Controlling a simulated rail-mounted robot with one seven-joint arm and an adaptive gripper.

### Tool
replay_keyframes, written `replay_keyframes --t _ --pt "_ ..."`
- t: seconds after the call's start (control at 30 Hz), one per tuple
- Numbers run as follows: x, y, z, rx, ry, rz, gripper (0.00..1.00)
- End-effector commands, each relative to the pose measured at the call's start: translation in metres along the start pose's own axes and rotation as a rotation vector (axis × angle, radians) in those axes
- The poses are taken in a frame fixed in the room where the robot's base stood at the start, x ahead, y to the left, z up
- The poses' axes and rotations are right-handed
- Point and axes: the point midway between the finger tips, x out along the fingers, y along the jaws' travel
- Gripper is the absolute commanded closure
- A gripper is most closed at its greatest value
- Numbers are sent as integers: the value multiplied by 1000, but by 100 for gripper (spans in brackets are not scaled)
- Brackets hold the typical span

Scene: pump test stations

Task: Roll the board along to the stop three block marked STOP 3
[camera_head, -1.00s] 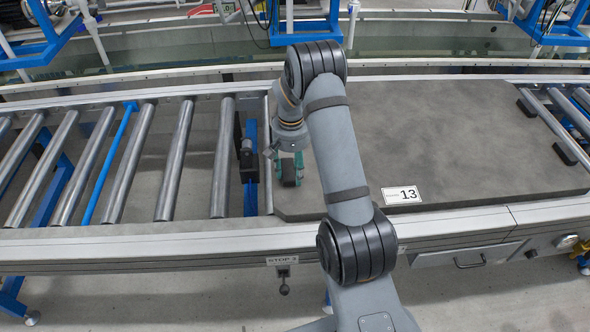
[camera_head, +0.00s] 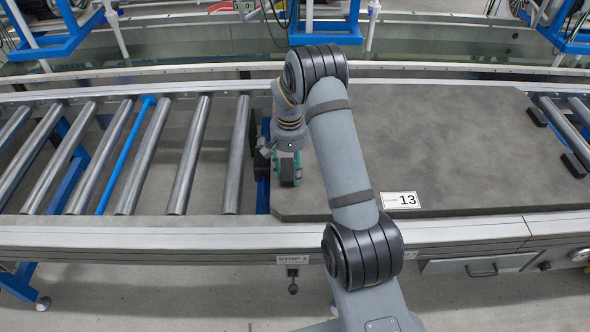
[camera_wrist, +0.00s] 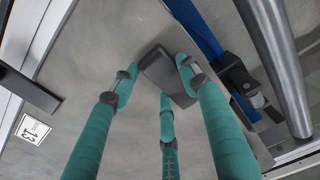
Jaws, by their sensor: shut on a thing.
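The board (camera_head: 440,150) is a large dark grey slab with a white label reading 13 (camera_head: 400,200), lying flat on the roller line. My gripper (camera_head: 288,172), with teal fingers, is shut on a small dark block-shaped grip (camera_wrist: 165,75) near the board's left end. The black stop block (camera_head: 262,165) sits on a blue crossbar just left of the board's left edge; it also shows in the wrist view (camera_wrist: 238,80). I cannot tell whether board and stop touch. A STOP plate (camera_head: 292,260), its number blurred now, hangs on the front rail below the stop.
Bare steel rollers (camera_head: 190,155) and one blue bar (camera_head: 125,155) lie left of the stop. Two dark blocks (camera_head: 575,163) (camera_head: 537,117) sit at the board's right end. The front rail (camera_head: 150,238) borders the line. Blue frames (camera_head: 340,30) stand behind.

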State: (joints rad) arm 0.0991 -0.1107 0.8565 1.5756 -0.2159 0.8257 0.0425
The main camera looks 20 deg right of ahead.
Motion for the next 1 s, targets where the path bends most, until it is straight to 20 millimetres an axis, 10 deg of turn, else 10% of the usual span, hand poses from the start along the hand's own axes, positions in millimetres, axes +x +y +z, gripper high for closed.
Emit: replay_keyframes --t 0.83,0.87,1.0 --pt "0 -28 1 -1 0 -5 100" --pt "0 -28 1 -2 1 -5 54" --pt "0 -29 1 -4 1 -5 46"
